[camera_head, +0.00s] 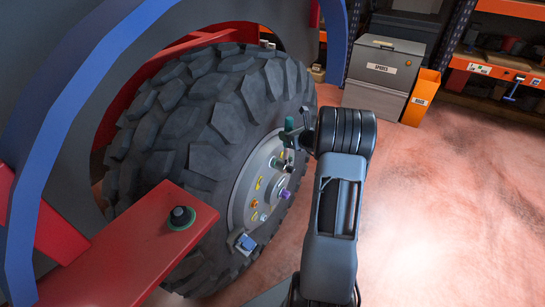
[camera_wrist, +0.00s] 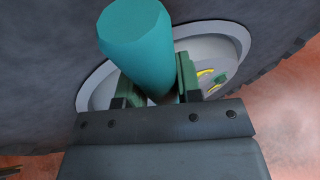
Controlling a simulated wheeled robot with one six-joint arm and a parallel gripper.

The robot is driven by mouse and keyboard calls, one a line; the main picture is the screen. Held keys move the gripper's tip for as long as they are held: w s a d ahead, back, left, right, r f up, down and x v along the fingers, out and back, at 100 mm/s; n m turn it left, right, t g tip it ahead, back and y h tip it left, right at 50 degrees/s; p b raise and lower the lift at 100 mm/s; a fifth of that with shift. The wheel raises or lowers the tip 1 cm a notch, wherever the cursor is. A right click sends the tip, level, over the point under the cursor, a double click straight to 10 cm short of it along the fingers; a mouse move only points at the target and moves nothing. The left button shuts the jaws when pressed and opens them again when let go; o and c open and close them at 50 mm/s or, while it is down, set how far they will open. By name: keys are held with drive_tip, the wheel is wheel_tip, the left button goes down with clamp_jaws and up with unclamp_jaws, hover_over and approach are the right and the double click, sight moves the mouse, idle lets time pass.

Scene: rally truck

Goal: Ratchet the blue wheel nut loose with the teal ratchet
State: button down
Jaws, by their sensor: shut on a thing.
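My gripper (camera_head: 296,133) is at the upper right of the wheel hub (camera_head: 245,212). In the wrist view its green-padded fingers (camera_wrist: 155,86) are shut on the thick handle of the teal ratchet (camera_wrist: 134,35). The ratchet (camera_head: 289,124) shows only as a small teal piece by the fingers in the head view. Its working end is hidden, so I cannot tell whether it sits on a nut. Coloured nuts show on the hub, among them an orange one (camera_head: 254,204) and a purple one (camera_head: 285,194).
The knobbly tyre (camera_head: 215,115) surrounds the hub. A blue-and-grey fitting (camera_head: 244,243) is at the hub's lower edge. A grey spares bin (camera_head: 384,65) stands behind; the floor right is clear.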

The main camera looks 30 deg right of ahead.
drive_tip(key=shift+w+d+r, duration=0.1)
drive_tip(key=shift+w+d, duration=0.05)
drive_tip(key=shift+d, duration=0.05)
drive_tip(key=shift+a, duration=0.1)
drive_tip(key=shift+s+a+n+t+b, duration=0.15)
drive_tip(key=shift+s+a+n+b, duration=0.35)
drive_tip(key=shift+b, duration=1.1)
drive_tip(key=shift+s+a+n+t+b, duration=0.15)
drive_tip(key=shift+a+b, duration=0.55)
drive_tip(key=shift+b, duration=0.9)
drive_tip(key=shift+s+a+f+n+t+h+b, duration=0.25)
drive_tip(key=shift+a+b, duration=0.3)
drive_tip(key=shift+b, duration=1)
drive_tip(key=shift+s+a+f+n+t+h+b, duration=0.15)
drive_tip(key=shift+s+a+n+b, duration=0.3)
drive_tip(key=shift+b, duration=1.05)
drive_tip(key=shift+a+r+b, duration=0.15)
drive_tip(key=shift+a+b, duration=0.1)
drive_tip(key=shift+b, duration=0.2)
drive_tip(key=shift+s+a+f+n+t+h+b, duration=0.15)
drive_tip(key=shift+s+a+n+b, duration=0.15)
drive_tip(key=shift+b, duration=0.8)
drive_tip(key=shift+s+a+f+n+t+h+b, duration=0.15)
drive_tip(key=shift+a+b, duration=0.25)
drive_tip(key=shift+b, duration=0.65)
